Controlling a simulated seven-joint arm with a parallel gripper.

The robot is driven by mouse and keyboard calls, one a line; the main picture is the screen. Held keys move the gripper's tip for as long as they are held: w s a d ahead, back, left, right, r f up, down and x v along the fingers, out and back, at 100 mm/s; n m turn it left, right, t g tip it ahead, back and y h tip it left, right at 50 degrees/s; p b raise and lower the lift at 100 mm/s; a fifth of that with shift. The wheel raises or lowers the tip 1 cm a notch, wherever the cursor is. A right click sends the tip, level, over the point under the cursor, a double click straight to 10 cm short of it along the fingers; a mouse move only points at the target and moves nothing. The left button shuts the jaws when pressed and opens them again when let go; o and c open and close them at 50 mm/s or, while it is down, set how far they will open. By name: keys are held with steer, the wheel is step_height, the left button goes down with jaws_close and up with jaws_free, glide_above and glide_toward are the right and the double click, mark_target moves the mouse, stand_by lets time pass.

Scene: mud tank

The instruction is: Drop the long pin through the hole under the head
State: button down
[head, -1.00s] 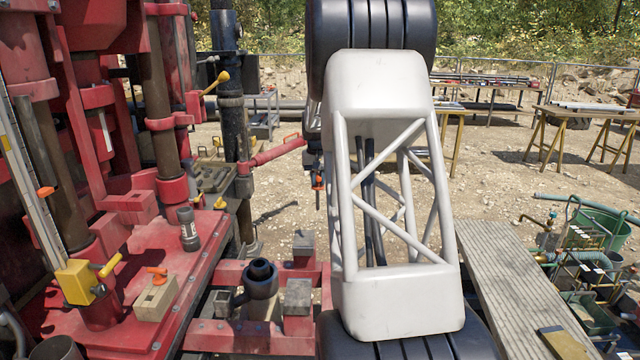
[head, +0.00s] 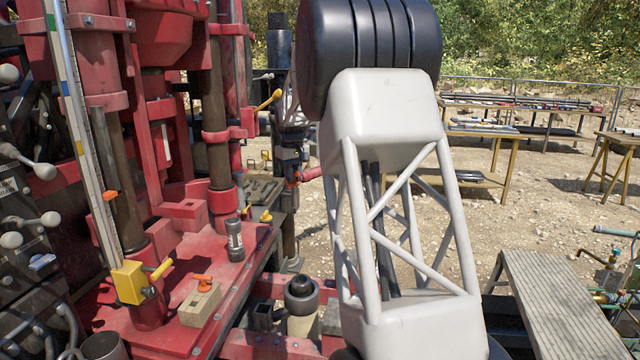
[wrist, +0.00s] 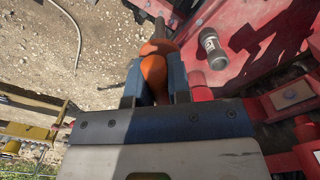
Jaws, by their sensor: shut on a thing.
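My gripper (wrist: 154,84) shows in the wrist view with its two dark fingers shut on an orange handle (wrist: 154,68). The red rig (head: 190,50) stands at the left in the head view. The hole under the head cannot be made out.
A dark cylinder (head: 235,240) stands on the red deck (head: 170,338); it also shows in the wrist view (wrist: 213,47). A tan block with an orange piece (head: 200,303) and a yellow clamp (head: 130,283) are nearby. Open gravel lies beyond, with tables at the back.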

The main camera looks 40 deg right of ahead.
steer(key=w+a+r+n, duration=0.2)
steer(key=a+r+n, duration=0.1)
steer(key=a, duration=0.7)
steer(key=w+a+r+n, duration=0.3)
steer(key=a+r, duration=0.2)
steer(key=a, duration=0.5)
steer(key=w+a+r+n, duration=0.3)
steer(key=a, duration=0.8)
steer(key=shift+r, duration=0.4)
steer(key=shift+f, duration=0.4)
step_height(320, 180, down, 11)
steer(key=shift+f, duration=0.15)
stand_by(0.9)
steer(key=shift+f, duration=0.75)
stand_by(1.1)
steer(key=c, duration=1)
jaws_free()
